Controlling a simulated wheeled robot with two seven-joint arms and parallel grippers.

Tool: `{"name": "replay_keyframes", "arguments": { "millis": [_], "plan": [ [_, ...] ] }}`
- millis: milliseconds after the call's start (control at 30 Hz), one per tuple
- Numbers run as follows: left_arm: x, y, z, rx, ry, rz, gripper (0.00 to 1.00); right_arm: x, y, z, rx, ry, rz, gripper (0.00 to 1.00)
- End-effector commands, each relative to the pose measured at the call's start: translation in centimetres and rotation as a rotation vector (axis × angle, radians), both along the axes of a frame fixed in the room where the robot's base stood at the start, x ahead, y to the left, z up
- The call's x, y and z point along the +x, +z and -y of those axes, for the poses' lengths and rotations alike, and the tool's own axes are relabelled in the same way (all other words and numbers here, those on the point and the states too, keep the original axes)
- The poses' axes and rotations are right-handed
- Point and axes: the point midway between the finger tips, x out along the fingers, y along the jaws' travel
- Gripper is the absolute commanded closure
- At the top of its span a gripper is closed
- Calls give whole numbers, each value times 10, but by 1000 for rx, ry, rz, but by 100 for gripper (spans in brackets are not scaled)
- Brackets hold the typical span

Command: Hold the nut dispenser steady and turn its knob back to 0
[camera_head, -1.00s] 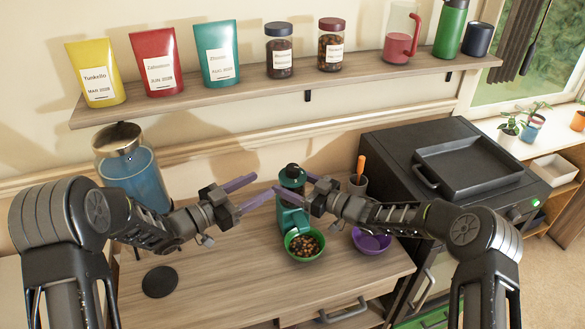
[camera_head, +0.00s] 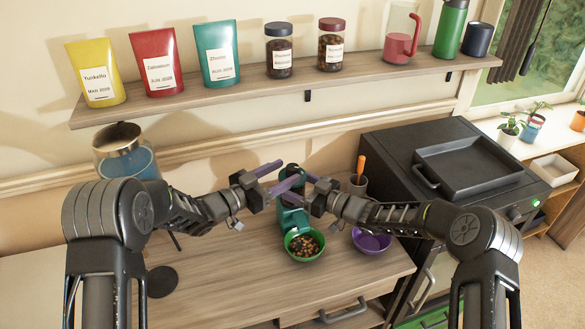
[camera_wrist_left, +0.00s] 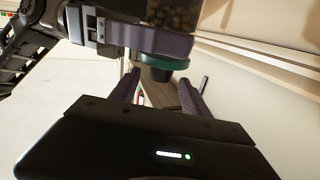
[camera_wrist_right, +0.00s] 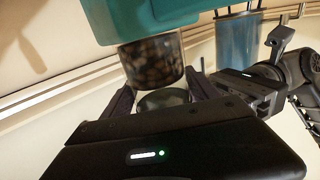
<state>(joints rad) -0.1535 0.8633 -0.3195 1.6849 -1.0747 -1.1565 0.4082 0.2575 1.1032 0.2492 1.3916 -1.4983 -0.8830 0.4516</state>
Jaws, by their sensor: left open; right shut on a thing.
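The nut dispenser (camera_head: 293,218) stands upright on the wooden counter, with a teal body and a clear jar of nuts; the grippers partly hide its upper part in the head view. My right gripper (camera_head: 294,189) is shut on its upper part from the right. My left gripper (camera_head: 286,173) is open at its top, from the left. In the left wrist view, a dark knob (camera_wrist_left: 155,75) on the teal lid (camera_wrist_left: 150,60) shows between the open left fingers, apparently ungripped. The right wrist view shows the nut jar (camera_wrist_right: 152,62) close by. The knob's setting cannot be read.
A green bowl (camera_head: 304,256) of nuts stands in front of the dispenser. A purple bowl (camera_head: 371,243) and a cup (camera_head: 357,185) with an orange-handled tool are to its right. A blue canister (camera_head: 125,158) stands at left. A shelf (camera_head: 200,98) runs above.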

Motion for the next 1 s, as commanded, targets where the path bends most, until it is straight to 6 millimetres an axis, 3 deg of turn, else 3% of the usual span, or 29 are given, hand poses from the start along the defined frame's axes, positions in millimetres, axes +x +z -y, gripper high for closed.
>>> {"name": "replay_keyframes", "arguments": {
  "millis": [200,567,1000],
  "plan": [
    [19,-1,24,1,-1,0,45,0,0,0,1,1,-1,100],
    [23,0,28,1,1,-1,45,0,0,0,1,1,-1,100],
    [23,0,28,1,1,-1,80,0,0,0,1,1,-1,100]
  ]
}}
